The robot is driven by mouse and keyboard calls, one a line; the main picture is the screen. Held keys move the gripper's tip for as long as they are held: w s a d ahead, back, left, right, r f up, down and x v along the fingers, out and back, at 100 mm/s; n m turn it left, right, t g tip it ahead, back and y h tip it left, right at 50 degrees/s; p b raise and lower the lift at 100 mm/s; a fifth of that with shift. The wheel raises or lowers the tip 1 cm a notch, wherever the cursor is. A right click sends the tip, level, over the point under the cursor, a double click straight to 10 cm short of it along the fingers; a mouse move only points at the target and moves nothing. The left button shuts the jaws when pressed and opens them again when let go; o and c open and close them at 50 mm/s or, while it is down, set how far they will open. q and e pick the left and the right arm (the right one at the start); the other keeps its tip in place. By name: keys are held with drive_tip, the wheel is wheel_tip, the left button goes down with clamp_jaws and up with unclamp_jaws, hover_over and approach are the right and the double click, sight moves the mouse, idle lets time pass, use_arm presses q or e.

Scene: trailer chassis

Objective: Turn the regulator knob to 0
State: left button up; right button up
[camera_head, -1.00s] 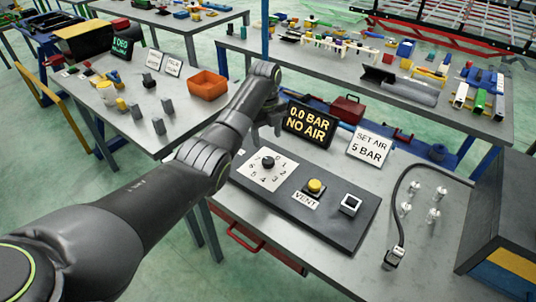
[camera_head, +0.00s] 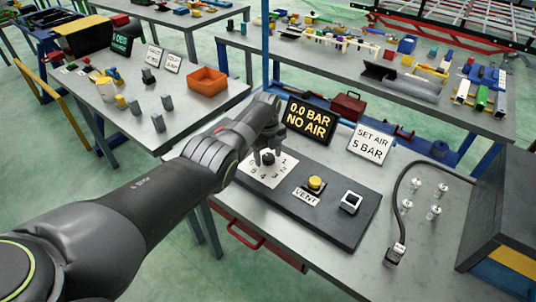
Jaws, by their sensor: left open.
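The regulator knob (camera_head: 268,158) is a small dark knob on a white numbered dial plate (camera_head: 262,178), at the left end of a dark panel (camera_head: 325,216). My left gripper (camera_head: 267,152) is open, pointing down at the knob with its fingers close around it. Whether they touch it is too small to tell. The gripper hides part of the dial, and I cannot read the knob's pointer. A display (camera_head: 309,121) behind reads "0.0 BAR NO AIR". My right gripper is not in view.
A yellow button (camera_head: 315,183) marked VENT and a white-framed switch (camera_head: 350,202) sit right of the dial. A sign (camera_head: 371,144) reads "SET AIR 5 BAR". A black hose (camera_head: 396,200) and several clear fittings lie further right. An orange bin (camera_head: 208,81) stands on the left table.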

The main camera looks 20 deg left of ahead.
use_arm(q)
drive_tip(key=shift+c, duration=0.5)
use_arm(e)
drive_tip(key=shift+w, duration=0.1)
use_arm(q)
drive_tip(key=c, duration=0.9)
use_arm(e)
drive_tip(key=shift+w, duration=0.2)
